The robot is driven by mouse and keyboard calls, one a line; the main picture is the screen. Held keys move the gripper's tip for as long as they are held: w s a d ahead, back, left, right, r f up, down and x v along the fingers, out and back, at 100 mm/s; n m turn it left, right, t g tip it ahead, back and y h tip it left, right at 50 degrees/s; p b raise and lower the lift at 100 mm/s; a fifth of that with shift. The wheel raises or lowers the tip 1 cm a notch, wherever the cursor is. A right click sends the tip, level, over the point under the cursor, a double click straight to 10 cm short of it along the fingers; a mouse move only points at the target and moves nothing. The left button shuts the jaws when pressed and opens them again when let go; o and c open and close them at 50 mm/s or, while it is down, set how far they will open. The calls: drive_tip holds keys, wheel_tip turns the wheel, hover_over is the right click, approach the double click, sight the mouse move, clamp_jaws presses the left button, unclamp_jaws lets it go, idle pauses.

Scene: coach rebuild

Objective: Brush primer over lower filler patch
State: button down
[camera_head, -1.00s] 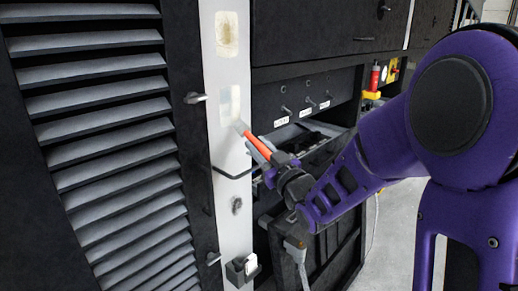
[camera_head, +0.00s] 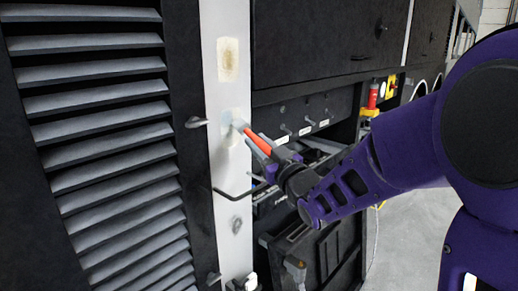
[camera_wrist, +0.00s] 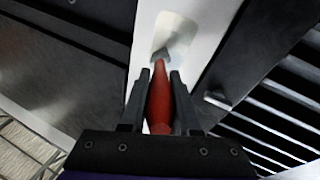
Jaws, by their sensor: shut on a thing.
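The lower filler patch (camera_head: 228,115) is a pale grey-white area on the white post (camera_head: 210,75), below a yellowish upper patch (camera_head: 228,60). My gripper (camera_head: 271,158) is shut on the orange-red handle of a brush (camera_head: 258,143). The brush points up and left, and its grey bristle end is at the lower patch. Whether the bristles press on it is hard to tell. In the wrist view, the red handle (camera_wrist: 160,95) sits between my fingers, with the bristles over the pale patch (camera_wrist: 178,32). The bristles hide part of the patch.
A louvred black door (camera_head: 95,130) stands left of the post, with a handle (camera_head: 196,122) close to it. A dark bar (camera_head: 232,195) crosses the post below the brush. A grey smudge (camera_head: 237,225) is lower down. Open drawers (camera_head: 320,150) lie behind my gripper.

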sight(259, 138)
drive_tip(key=shift+r+p, duration=0.7)
drive_tip(key=shift+r, duration=1.1)
drive_tip(key=shift+s+f+b, duration=0.55)
drive_tip(key=shift+f+b, duration=4.35)
drive_tip(key=shift+f, duration=0.6)
drive_tip(key=r+p, duration=0.1)
drive_tip(key=r, duration=0.2)
drive_tip(key=a+r+p, duration=0.1)
drive_tip(key=r+p, duration=0.1)
drive_tip(key=r, duration=0.2)
drive_tip(key=s+r+p, duration=0.1)
drive_tip(key=r+p, duration=0.1)
drive_tip(key=r, duration=0.2)
drive_tip(key=shift+a, duration=0.4)
drive_tip(key=shift+s+d, duration=0.1)
